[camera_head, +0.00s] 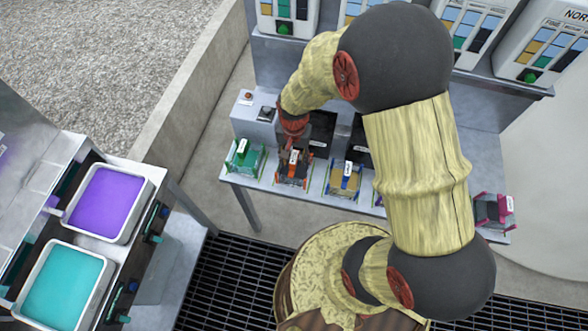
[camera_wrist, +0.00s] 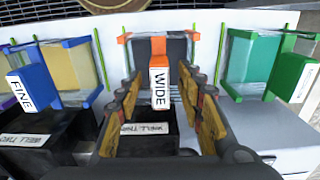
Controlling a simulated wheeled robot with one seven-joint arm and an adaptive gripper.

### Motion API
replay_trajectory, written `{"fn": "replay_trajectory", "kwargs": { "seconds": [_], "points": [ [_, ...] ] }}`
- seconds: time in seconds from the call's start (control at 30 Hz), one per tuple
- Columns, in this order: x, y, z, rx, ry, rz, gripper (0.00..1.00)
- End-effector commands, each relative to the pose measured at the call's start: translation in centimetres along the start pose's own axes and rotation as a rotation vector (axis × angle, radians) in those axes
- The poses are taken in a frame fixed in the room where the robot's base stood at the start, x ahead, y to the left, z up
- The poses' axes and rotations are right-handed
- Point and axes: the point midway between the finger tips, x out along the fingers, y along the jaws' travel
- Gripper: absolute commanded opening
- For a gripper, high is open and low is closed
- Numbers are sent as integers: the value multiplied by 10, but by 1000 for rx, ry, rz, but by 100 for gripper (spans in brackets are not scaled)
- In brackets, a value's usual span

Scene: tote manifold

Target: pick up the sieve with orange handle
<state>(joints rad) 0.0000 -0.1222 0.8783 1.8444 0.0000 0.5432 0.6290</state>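The sieve with the orange handle (camera_wrist: 158,47) sits in the middle of the wrist view, between a blue and a green one. Its handle carries a white label reading "WIDE" (camera_wrist: 160,88). In the head view the sieve (camera_head: 293,181) stands on the grey bench, partly covered by my gripper. My gripper (camera_wrist: 160,92) is open, with one finger on each side of the handle. Gaps show between the fingers and the handle in the wrist view. In the head view my gripper (camera_head: 294,150) points down over the sieve.
A blue-handled sieve marked "FINE" (camera_wrist: 36,85) and a green-handled sieve (camera_wrist: 288,72) flank it closely. Black boxes (camera_wrist: 60,130) stand along the bench. A magenta sieve (camera_head: 490,210) is at the bench's right end. Purple (camera_head: 106,202) and teal (camera_head: 66,285) trays stand left.

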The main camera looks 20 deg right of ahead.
Motion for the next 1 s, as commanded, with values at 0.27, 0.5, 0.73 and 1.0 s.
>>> {"fn": "replay_trajectory", "kwargs": {
  "seconds": [0.27, 0.5, 0.73, 1.0],
  "points": [
    [-2, 0, -1, 0, 1, -1, 31],
    [-2, 0, -1, -1, 2, -1, 17],
    [-2, 0, -1, -1, 2, -1, 4],
    [-2, 0, -1, -1, 2, -1, 0]
  ]
}}
